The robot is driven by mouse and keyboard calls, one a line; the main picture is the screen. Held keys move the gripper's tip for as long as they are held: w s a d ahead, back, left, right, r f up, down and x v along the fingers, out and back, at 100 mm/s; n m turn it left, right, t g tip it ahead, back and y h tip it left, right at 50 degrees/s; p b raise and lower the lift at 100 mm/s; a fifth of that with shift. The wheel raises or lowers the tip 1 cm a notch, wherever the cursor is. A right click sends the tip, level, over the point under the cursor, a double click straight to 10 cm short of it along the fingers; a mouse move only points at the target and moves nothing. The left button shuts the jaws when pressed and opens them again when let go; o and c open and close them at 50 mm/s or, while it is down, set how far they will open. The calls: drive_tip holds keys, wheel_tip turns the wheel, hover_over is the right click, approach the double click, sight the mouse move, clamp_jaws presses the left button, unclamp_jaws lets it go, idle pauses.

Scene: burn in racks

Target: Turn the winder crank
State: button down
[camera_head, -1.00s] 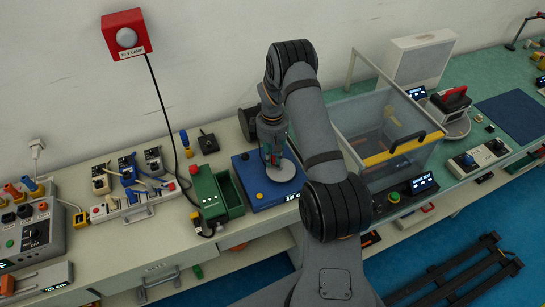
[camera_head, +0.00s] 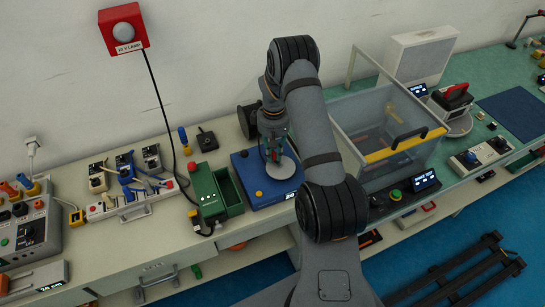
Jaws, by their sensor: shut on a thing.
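The winder appears to be the blue box (camera_head: 257,190) with a pale round disc (camera_head: 281,168) on top, standing on the bench at the centre. My gripper (camera_head: 272,157) points down over the disc, at its rear left part. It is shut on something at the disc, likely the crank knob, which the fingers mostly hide. A small yellow dot shows on the box's front left, and a small display sits at its front right edge.
A green box (camera_head: 209,196) stands close to the left. A clear bin (camera_head: 374,121) with a yellow front edge stands to the right of my arm. A red lamp box (camera_head: 124,29) hangs on the wall, its black cable running down to the bench.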

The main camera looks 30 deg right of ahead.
drive_tip(key=m+b, duration=0.2)
drive_tip(key=d+m+b, duration=0.1)
drive_tip(key=m, duration=0.1)
drive_tip(key=shift+d+f+b, duration=0.15)
drive_tip(key=shift+f+b, duration=0.05)
drive_tip(key=shift+b, duration=0.2)
drive_tip(key=shift+d+r+m+b, duration=0.1)
drive_tip(key=shift+d+m+b, duration=0.1)
drive_tip(key=shift+m+b, duration=0.4)
drive_tip(key=shift+d+r+m+b, duration=0.15)
drive_tip(key=shift+m+b, duration=0.25)
drive_tip(key=shift+m, duration=0.4)
drive_tip(key=shift+s+d, duration=0.1)
drive_tip(key=c, duration=1.8)
unclamp_jaws()
drive_tip(key=shift+o, duration=0.8)
wheel_tip(320, 180, up, 12)
